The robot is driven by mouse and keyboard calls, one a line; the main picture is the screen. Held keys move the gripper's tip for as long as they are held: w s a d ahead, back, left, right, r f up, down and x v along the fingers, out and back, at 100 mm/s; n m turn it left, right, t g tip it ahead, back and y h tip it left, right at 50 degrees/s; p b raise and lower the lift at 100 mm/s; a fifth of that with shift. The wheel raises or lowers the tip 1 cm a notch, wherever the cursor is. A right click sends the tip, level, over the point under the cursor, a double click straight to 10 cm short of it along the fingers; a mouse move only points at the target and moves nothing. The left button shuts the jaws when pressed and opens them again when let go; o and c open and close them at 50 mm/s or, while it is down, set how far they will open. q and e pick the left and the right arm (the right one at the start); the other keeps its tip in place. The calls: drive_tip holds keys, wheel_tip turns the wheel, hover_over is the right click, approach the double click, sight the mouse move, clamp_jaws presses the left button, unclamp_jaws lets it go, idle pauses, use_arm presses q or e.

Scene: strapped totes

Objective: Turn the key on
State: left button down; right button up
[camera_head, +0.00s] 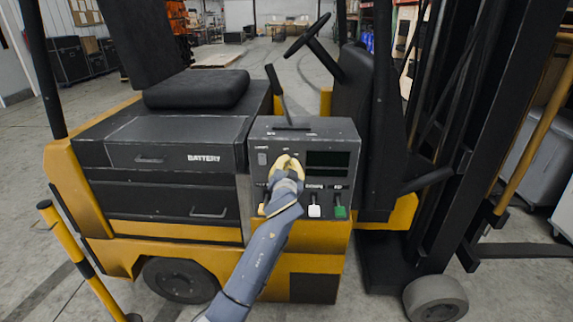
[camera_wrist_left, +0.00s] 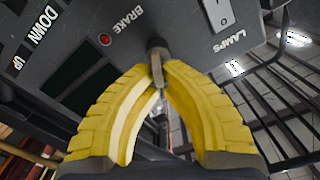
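The forklift's grey control panel (camera_head: 328,130) faces me in the head view, with my left gripper (camera_head: 288,161) against its upper part. In the left wrist view the key (camera_wrist_left: 157,72) sits in a dark round lock (camera_wrist_left: 157,46) on the panel, between the BRAKE and LAMPS labels. The yellow fingertips of my left gripper (camera_wrist_left: 159,66) close in on both sides of the key and appear to pinch it. In the head view the gripper hides the key. My right gripper is in neither view.
Levers with white (camera_head: 314,210) and green (camera_head: 340,212) ends stick out below the gripper. A dark screen (camera_head: 328,164) lies to its right. A white LAMPS switch (camera_wrist_left: 219,12) is close to the lock. The seat (camera_head: 196,89) and steering wheel (camera_head: 307,37) are behind the panel.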

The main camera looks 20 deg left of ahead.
use_arm(q)
drive_tip(key=m, duration=0.5)
drive_tip(key=shift+w+d+f+m, duration=0.1)
drive_tip(key=shift+d+f+m, duration=0.2)
drive_tip(key=shift+m, duration=0.4)
drive_tip(key=c, duration=1.6)
unclamp_jaws()
drive_tip(key=shift+o, duration=0.2)
drive_tip(key=v, duration=1.2)
